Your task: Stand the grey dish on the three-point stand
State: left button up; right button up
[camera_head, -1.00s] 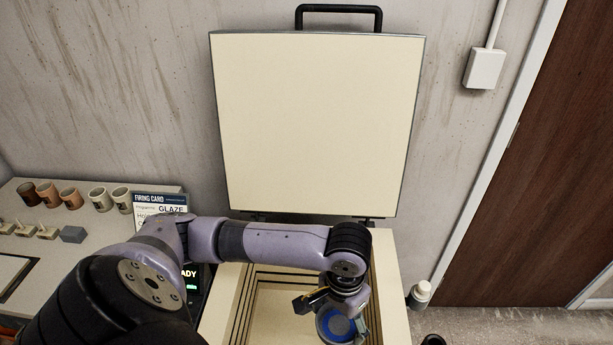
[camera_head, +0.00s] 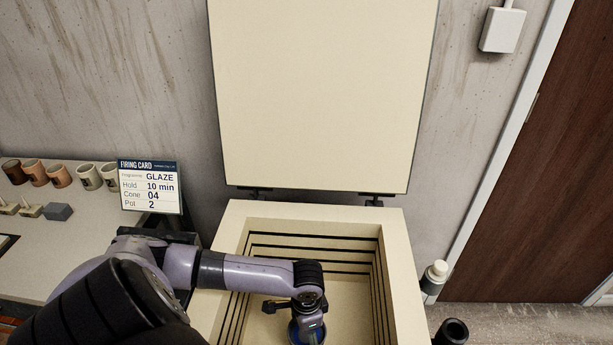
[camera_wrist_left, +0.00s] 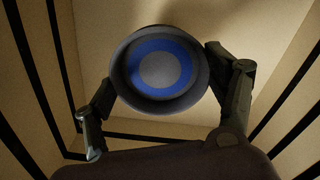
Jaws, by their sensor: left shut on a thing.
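The grey dish (camera_wrist_left: 119,83) is round, with a blue ring and a pale grey centre inside. My left gripper (camera_wrist_left: 160,72) is shut on it, one finger on either side of the rim in the left wrist view. In the head view my left gripper (camera_head: 307,312) reaches down into the open kiln (camera_head: 411,290), and the dish's blue inside (camera_head: 296,332) shows just below it at the bottom edge. The dish is held inside the kiln walls. The three-point stand cannot be made out. My right gripper is not in view.
The kiln has pale, dark-grooved walls and its lid (camera_head: 320,100) stands open behind. A bench (camera_head: 90,225) on the left holds several cups (camera_head: 58,175), a grey block (camera_head: 58,211) and a firing card (camera_head: 151,187). A dark round object (camera_head: 452,332) stands right of the kiln.

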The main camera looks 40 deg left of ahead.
aim_at(306, 340)
pick_arm(q)
jog(key=shift+f+b, duration=0.4)
jog(key=shift+f, duration=2.9)
jog(key=shift+f, duration=0.15)
jog(key=o, duration=1.4)
notch_tip(306, 340, up, 12)
jog(key=shift+r+p, duration=0.2)
jog(key=shift+p, duration=0.7)
